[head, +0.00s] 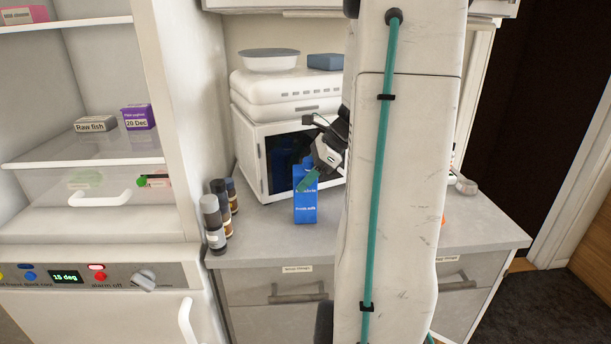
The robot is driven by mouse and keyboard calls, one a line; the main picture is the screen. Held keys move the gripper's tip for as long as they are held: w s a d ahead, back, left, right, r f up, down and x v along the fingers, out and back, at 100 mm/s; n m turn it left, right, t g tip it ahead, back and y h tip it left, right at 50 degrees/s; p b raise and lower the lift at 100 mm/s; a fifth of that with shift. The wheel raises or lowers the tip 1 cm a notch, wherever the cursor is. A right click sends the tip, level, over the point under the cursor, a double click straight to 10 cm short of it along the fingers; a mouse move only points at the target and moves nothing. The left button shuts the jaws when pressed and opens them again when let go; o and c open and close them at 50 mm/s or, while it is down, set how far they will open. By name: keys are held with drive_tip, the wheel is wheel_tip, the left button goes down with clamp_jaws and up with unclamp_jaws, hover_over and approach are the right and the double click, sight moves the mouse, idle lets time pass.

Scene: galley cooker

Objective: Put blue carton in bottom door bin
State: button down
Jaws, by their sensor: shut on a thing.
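The blue carton (305,208) is upright, over the grey counter in front of the microwave. My gripper (308,181) comes down from the upper right and is shut on the carton's top. I cannot tell whether the carton's base touches the counter or hangs just above it. The fridge (85,165) is open at the left, with its shelves showing. I cannot make out a bottom door bin in this view.
Several dark bottles (214,226) stand on the counter between the fridge wall and the carton. A white microwave (255,160) is behind the carton. Raw fish (95,124) and a purple box (139,117) sit on a fridge shelf. My arm hides the counter's middle right.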

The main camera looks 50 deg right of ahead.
drive_tip(key=shift+f, duration=0.1)
drive_tip(key=shift+c, duration=2.4)
unclamp_jaws()
